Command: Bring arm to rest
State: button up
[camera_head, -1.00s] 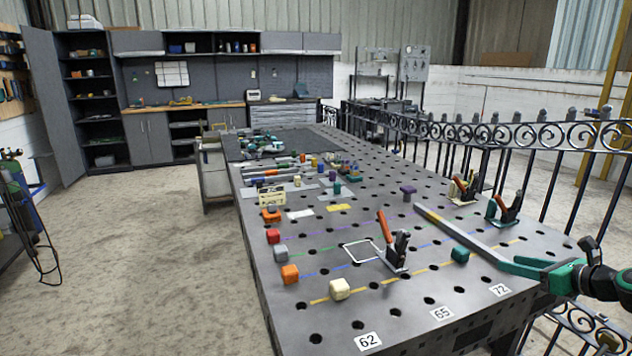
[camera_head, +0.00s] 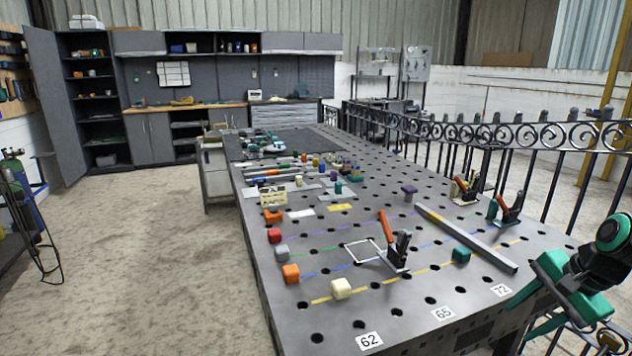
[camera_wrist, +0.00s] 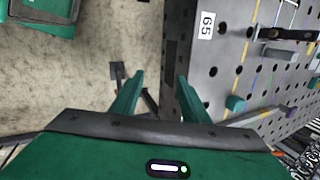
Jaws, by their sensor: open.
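My gripper (camera_head: 524,312) is at the lower right in the head view, just off the table's near right corner and tilted down and to the left. Its green fingers are apart with nothing between them; the wrist view also shows the open gripper (camera_wrist: 158,82) over the floor beside the table. The perforated grey table (camera_head: 440,322) stands to its left. A long grey bar (camera_head: 465,238) lies on the table's right side, apart from the fingers.
Cubes, including an orange one (camera_head: 291,274) and a cream one (camera_head: 341,289), stand on the table. An orange-handled clamp (camera_head: 390,240) stands near a white square outline. A black scrolled fence (camera_head: 480,135) runs along the right. Floor to the left is open.

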jog(key=s+a+r+n+g+h, duration=0.1)
jog(key=s+n, duration=0.3)
jog(key=s, duration=0.5)
jog(key=s+a+r+n+g, duration=0.1)
jog(key=s+r+n+g, duration=0.2)
jog(key=s, duration=0.7)
jog(key=shift+n+h, duration=0.4)
jog(key=shift+n, duration=0.4)
